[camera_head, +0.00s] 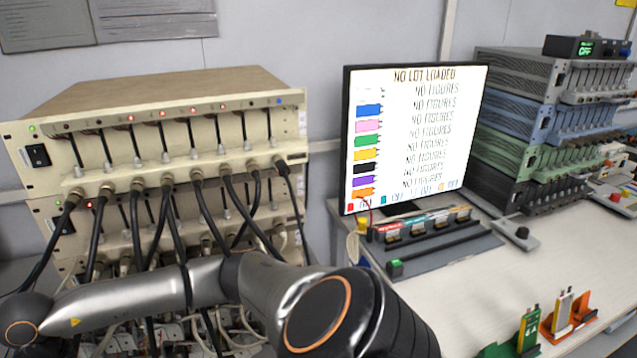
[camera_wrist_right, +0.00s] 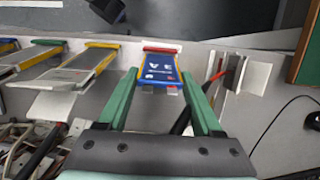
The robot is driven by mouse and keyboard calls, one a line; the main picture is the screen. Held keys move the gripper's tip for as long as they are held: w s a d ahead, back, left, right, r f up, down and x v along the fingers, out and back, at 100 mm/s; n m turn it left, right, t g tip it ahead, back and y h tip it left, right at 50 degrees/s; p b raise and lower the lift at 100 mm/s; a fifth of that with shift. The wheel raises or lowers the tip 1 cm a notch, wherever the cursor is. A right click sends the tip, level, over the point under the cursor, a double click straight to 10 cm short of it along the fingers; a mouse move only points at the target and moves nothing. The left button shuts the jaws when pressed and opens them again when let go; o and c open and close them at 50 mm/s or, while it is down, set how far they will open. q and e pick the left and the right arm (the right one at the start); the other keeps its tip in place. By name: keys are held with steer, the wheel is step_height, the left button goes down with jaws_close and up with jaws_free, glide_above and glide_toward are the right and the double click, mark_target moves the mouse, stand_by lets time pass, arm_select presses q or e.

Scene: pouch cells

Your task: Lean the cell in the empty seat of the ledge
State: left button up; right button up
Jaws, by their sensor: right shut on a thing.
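In the right wrist view, my right gripper (camera_wrist_right: 160,82) has its green fingers closed on the two sides of a blue cell (camera_wrist_right: 160,68) with white lettering, yellow edges and a red strip at its top. Several flat silver pieces with yellow or green edges (camera_wrist_right: 80,67) lie tilted in a row to its left. In the head view, a dark ledge (camera_head: 450,240) with several colour-labelled pieces stands below the monitor. Which of its seats is empty cannot be told. Neither gripper shows in the head view.
A monitor (camera_head: 415,135) stands behind the ledge. A cream instrument rack (camera_head: 160,160) with black cables fills the left. Green (camera_head: 527,330) and orange (camera_head: 570,318) stands with cells are at the front right. The white bench (camera_head: 480,290) has free room between.

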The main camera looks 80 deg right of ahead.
steer(key=shift+b+x, duration=0.6)
steer(key=shift+x, duration=0.15)
steer(key=shift+f, duration=0.1)
steer(key=o, duration=1)
steer(key=shift+p+v, duration=0.5)
steer(key=shift+v, duration=0.9)
steer(key=shift+a+p+v, duration=0.15)
steer(key=shift+p+v, duration=0.85)
steer(key=shift+v, duration=1.15)
steer(key=shift+a+p+v, duration=0.15)
steer(key=shift+p+v, duration=0.8)
steer(key=shift+v, duration=1.15)
